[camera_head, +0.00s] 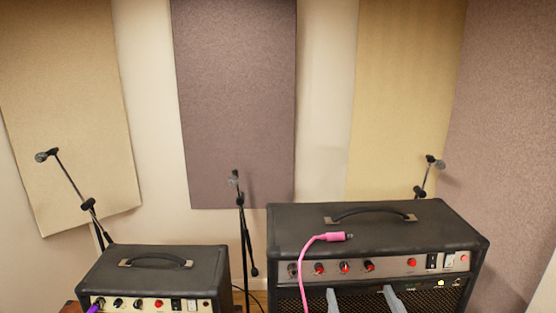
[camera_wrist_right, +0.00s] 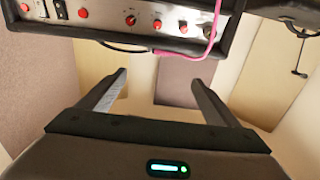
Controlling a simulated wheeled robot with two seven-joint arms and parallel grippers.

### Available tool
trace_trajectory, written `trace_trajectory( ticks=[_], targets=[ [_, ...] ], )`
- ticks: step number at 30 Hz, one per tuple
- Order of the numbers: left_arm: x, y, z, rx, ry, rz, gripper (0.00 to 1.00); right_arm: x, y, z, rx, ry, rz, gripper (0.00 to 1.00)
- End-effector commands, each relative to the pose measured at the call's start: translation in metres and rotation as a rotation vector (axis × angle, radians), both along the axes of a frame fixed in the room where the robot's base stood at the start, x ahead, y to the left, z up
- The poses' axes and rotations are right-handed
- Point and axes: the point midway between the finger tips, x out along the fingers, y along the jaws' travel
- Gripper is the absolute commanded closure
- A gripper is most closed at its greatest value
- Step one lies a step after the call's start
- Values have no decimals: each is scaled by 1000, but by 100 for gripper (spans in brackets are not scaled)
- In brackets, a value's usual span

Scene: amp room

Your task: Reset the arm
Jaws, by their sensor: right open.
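My right gripper (camera_head: 362,296) shows at the bottom of the head view, in front of the large black amp (camera_head: 360,221). Its two grey fingers are apart with nothing between them. In the right wrist view the gripper (camera_wrist_right: 158,82) is also open and empty, and the amp panel (camera_wrist_right: 118,18) appears upside down, clear of the fingertips. The rest of the right arm is hidden below the head view. My left gripper is not in view.
A pink cable (camera_head: 304,267) hangs over the large amp's front, its plug end on the top. A smaller amp (camera_head: 151,268) stands left with a purple cable (camera_head: 94,307) at its panel. Microphone stands (camera_head: 243,220) rise behind; acoustic panels (camera_head: 235,100) cover the walls.

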Motion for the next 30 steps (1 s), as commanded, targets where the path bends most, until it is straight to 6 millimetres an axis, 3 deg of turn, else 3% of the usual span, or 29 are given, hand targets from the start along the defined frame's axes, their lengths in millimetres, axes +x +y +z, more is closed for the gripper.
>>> trace_trajectory(
  ticks=[11,20,25,30],
  targets=[
    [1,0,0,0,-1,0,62,-12,-12,-49,-19,145,-22,16],
    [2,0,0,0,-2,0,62,-43,-27,-123,-52,374,-41,16],
    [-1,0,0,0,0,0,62,-87,-40,-188,-83,595,-39,16],
    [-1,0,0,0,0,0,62,-155,-52,-257,-118,862,-10,16]
  ],
)
